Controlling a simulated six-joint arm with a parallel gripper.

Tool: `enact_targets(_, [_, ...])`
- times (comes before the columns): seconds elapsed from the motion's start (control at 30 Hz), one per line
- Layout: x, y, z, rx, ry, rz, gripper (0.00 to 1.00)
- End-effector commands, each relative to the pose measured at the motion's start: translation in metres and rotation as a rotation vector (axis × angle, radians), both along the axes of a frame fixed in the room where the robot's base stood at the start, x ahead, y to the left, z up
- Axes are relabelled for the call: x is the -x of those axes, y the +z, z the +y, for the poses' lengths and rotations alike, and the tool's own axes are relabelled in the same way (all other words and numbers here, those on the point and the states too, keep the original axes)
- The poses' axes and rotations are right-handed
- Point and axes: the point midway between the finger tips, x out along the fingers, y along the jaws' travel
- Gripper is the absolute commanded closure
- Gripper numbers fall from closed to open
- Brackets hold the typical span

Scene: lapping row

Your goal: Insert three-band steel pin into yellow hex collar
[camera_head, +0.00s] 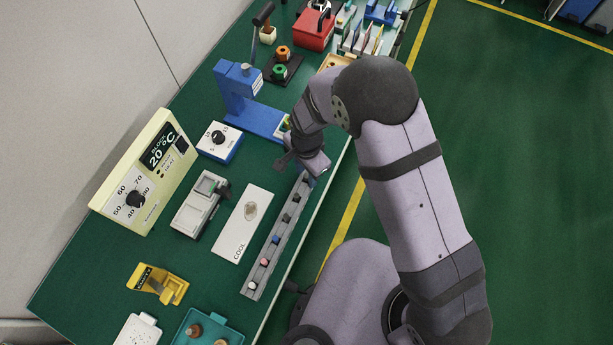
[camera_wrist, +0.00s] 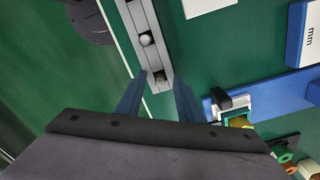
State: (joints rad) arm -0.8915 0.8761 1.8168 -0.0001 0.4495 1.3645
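My gripper (camera_wrist: 160,76) is open, its two dark fingers on either side of the near end of a grey slotted rail in the wrist view. A round steel pin end (camera_wrist: 160,78) shows in the rail between the fingertips; its bands cannot be made out.
The grey rail (camera_head: 256,276) holds several pins along the bench's right edge. The blue fixture (camera_head: 258,121) stands left of my arm. A white COOL plate (camera_head: 230,245), a grey vise-like device (camera_head: 188,218) and a temperature panel (camera_head: 117,200) lie farther left.

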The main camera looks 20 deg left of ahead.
Motion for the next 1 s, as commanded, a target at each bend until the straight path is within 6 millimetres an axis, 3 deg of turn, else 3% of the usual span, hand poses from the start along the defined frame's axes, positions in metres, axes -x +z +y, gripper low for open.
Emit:
enact_targets(0.13, [0.0,0.0,0.0,-0.001,0.0,0.0,0.66])
enact_targets(0.3, [0.0,0.0,0.0,-0.001,0.0,0.0,1.0])
enact_targets(0.73, [-0.001,0.003,0.001,-0.002,0.0,-0.001,1.0])
enact_targets(1.0, [-0.001,0.017,0.001,-0.003,0.0,-0.003,1.0])
